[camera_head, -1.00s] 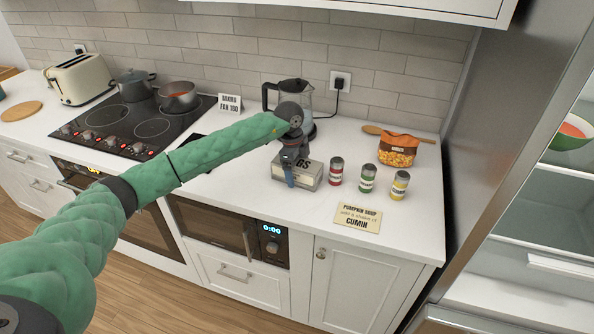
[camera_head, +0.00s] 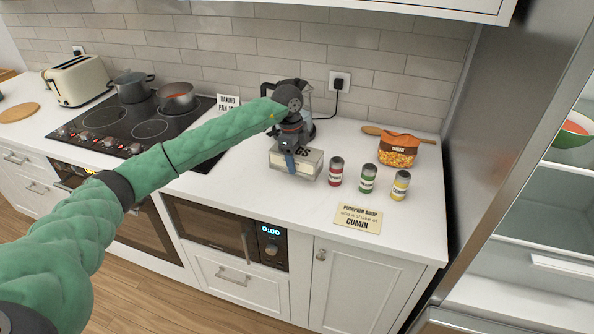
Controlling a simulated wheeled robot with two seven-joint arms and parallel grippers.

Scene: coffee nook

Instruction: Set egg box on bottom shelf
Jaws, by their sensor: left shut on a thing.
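My right gripper is not in view.
An orange bag (camera_head: 398,150) stands near the wall. The fridge's side panel (camera_head: 520,110) borders the counter.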

